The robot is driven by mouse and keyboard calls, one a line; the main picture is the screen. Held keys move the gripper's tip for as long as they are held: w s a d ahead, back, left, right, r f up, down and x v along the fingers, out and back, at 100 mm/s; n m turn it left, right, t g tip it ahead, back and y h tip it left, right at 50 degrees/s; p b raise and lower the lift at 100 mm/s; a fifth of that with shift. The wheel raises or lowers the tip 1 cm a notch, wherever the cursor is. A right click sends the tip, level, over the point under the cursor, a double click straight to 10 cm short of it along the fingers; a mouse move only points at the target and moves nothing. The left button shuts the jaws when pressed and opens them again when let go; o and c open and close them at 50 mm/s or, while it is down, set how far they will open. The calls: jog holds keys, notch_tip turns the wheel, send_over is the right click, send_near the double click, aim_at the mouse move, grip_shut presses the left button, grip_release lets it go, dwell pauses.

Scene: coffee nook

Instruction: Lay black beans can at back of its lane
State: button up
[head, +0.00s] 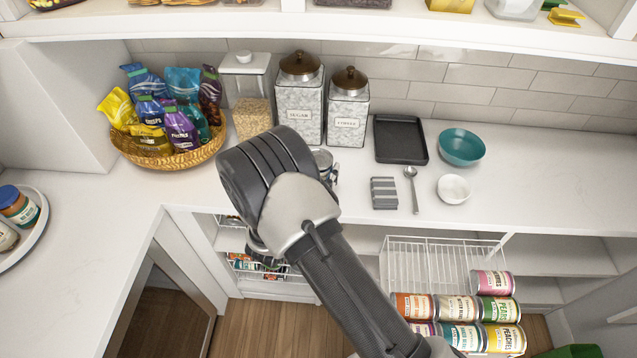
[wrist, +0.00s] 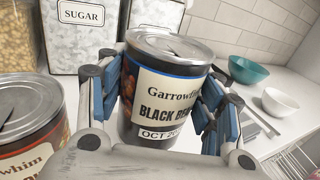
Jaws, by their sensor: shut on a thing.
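The black beans can (wrist: 158,95) is upright in my gripper (wrist: 165,88), with a blue-padded finger on each side. Its label reads "Black B…" and a date strip shows at its lower edge. In the head view only a bit of a can (head: 324,161) shows past my arm, over the counter; the gripper is mostly hidden there. A white wire can rack (head: 428,262) is below the counter at the lower right. Several cans lie on their sides at its front, and its back left is bare. No black beans label is readable on those cans.
A second can (wrist: 30,120) stands at left in the wrist view. Sugar (head: 298,105) and coffee canisters (head: 348,112), a black tray (head: 400,139), a teal bowl (head: 461,147) and a white bowl (head: 453,189) stand on the counter. The counter edge overhangs the rack's back.

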jog(key=shift+f+b, duration=0.45)
jog(key=shift+f, duration=1.75)
jog(key=shift+f, duration=0.15)
jog(key=o, duration=1.5)
jog(key=shift+o, duration=0.2)
